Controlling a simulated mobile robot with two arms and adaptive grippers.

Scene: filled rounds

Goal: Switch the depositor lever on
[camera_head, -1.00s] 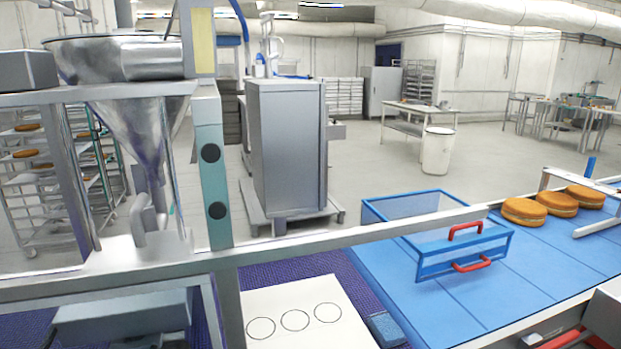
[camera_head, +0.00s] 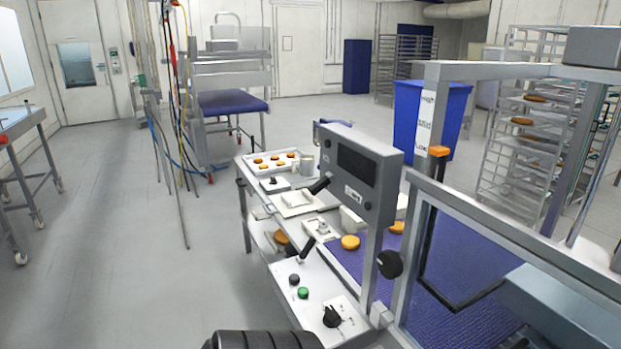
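Several candidates for the depositor lever show in the head view, and I cannot tell for sure which it is. A black-handled lever (camera_head: 308,250) tilts up from the white control panel (camera_head: 285,270). Another black-handled lever (camera_head: 320,185) sticks out left of the grey screen box (camera_head: 365,172). An orange-tipped piece (camera_head: 438,151) sits on the metal frame post, above a thin black rod. A black rotary switch (camera_head: 331,316) is on the panel's front. Neither of my grippers is in view.
A green button (camera_head: 303,293) sits on the panel. The purple belt (camera_head: 460,262) with orange-brown rounds (camera_head: 350,242) runs behind the screen box. A blue bin (camera_head: 455,115) stands behind. A black ribbed part, perhaps mine, is at the bottom edge. The floor at left is open.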

